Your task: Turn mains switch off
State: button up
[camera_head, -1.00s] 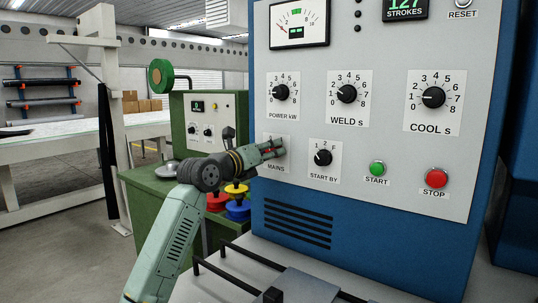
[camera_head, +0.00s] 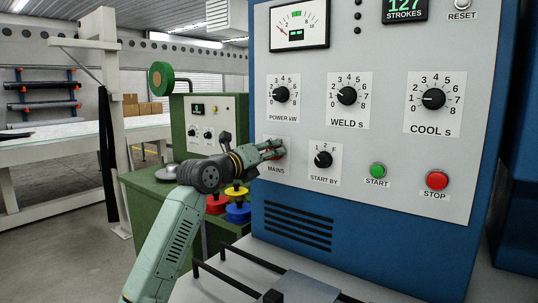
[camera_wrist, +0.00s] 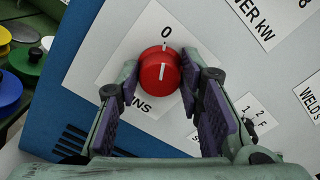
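The mains switch is a round red knob with a white line on its face (camera_wrist: 160,70), on a white plate marked 0 in the wrist view. In the head view it is mostly hidden behind my fingers, above the word MAINS. The white line points roughly toward the 0. My gripper (camera_wrist: 158,72) is open, with one purple-padded finger on each side of the knob. Narrow gaps seem to show between the fingertips and the knob. My gripper also shows in the head view (camera_head: 272,150), reaching the panel from the left.
The POWER kW dial (camera_head: 281,95) is above the switch and the START BY dial (camera_head: 323,159) is to its right. The green START button (camera_head: 377,170) and red STOP button (camera_head: 437,180) are farther right. A green cabinet (camera_head: 155,205) stands behind my arm.

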jog(key=o, duration=0.4)
jog(key=shift+c, duration=0.2)
jog(key=v, duration=1.2)
